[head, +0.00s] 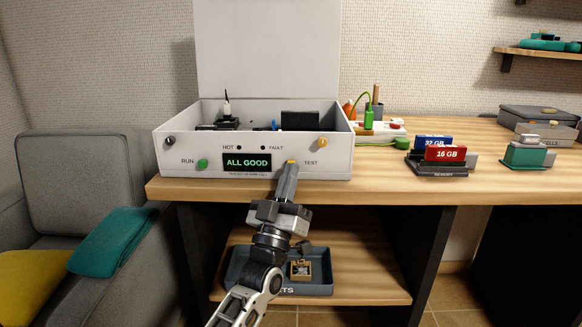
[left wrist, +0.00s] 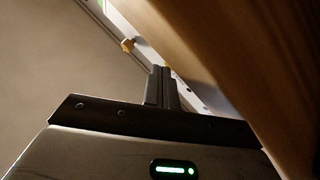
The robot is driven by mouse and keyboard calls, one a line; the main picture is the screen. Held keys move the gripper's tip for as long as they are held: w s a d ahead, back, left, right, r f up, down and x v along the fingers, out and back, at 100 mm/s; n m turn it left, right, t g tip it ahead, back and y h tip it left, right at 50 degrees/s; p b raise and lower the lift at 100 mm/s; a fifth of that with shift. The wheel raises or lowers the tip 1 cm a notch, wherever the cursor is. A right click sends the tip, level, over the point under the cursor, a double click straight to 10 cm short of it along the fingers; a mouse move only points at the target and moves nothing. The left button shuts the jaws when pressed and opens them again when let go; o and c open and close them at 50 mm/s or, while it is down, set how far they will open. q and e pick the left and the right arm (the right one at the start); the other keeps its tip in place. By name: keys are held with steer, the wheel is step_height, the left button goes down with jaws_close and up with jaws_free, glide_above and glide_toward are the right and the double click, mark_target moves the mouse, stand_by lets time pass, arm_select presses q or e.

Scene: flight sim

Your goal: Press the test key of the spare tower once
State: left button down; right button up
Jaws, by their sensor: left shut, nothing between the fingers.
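The spare tower is a white open-topped case (head: 335,165) on the desk, its lid raised behind. Its front display (head: 247,162) reads "ALL GOOD". The yellow test key (head: 291,161), beside the word TEST, is partly covered by my left gripper (head: 289,168). That gripper is shut and empty, its fingertips at the key. Whether they touch it I cannot tell. In the left wrist view the closed fingertips (left wrist: 161,70) point at the white front, with a bit of yellow (left wrist: 168,68) at their tip. My right gripper is not in view.
The front also has a green RUN button (head: 203,163), a dark knob (head: 170,141) and a yellow knob (head: 322,142). The wooden desk edge (head: 400,191) is close to my left gripper. Memory modules (head: 445,154) stand to the right. A dark tray (head: 318,288) sits on the lower shelf.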

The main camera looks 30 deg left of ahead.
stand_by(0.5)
arm_select(q)
steer(key=shift+s+d+p, duration=0.4)
steer(key=shift+s+p, duration=0.05)
steer(key=shift+s, duration=0.25)
steer(key=s+d, duration=0.1)
steer(key=s+p, duration=0.1)
steer(key=s+d+p, duration=0.1)
steer(key=s, duration=0.1)
steer(key=shift+s+d, duration=0.1)
steer(key=shift+d, duration=0.2)
stand_by(0.7)
